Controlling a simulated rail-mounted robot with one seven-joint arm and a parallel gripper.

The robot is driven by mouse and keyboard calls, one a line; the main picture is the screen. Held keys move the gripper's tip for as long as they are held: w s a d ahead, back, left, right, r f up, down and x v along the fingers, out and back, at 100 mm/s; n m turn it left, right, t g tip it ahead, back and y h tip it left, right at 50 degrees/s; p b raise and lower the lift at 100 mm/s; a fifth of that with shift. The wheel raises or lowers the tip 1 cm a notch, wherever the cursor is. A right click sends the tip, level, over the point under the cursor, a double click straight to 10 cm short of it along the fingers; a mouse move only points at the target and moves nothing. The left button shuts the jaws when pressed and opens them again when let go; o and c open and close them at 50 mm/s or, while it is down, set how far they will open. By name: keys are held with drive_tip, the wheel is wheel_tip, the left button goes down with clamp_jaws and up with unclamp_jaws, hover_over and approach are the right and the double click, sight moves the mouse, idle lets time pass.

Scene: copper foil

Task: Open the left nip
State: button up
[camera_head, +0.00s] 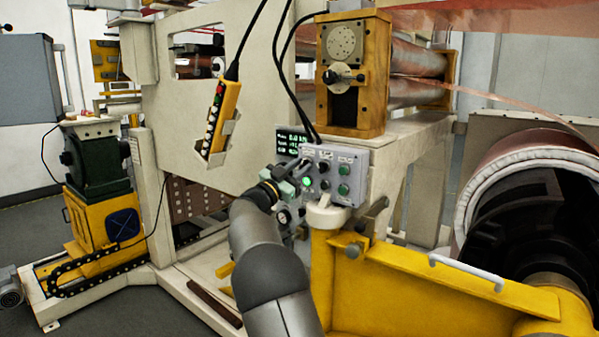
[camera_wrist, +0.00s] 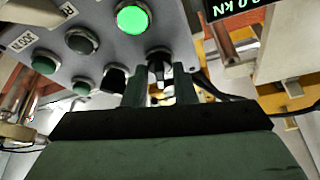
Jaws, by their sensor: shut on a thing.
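A grey control box (camera_head: 351,157) with labelled buttons stands in the middle of the head view. One green button (camera_wrist: 132,18) is lit; it also shows lit in the head view (camera_head: 307,182). Several darker buttons, such as a dark green one (camera_head: 343,189), are unlit. A black selector knob (camera_wrist: 159,62) on the panel sits between my fingertips in the wrist view. My gripper (camera_wrist: 158,80) is shut on this knob, at the panel's left side in the head view. The knob's lower part is partly hidden by the fingers. No legible label names the left nip.
A small dark display (camera_head: 290,141) is beside the box. A yellow hanging pendant (camera_head: 221,118) is at upper left. A wooden-coloured roller block (camera_head: 354,95) stands above, and a yellow frame (camera_head: 450,290) and large copper roll (camera_head: 510,165) are to the right.

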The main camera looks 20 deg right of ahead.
drive_tip(key=shift+m+g, duration=0.8)
drive_tip(key=shift+m, duration=0.8)
drive_tip(key=o, duration=0.6)
drive_tip(key=shift+a, duration=0.1)
drive_tip(key=b+v, duration=0.2)
drive_tip(key=v, duration=1.5)
drive_tip(key=shift+w+a+f+b, duration=0.1)
drive_tip(key=shift+a+b, duration=0.05)
drive_tip(key=shift+b, duration=0.25)
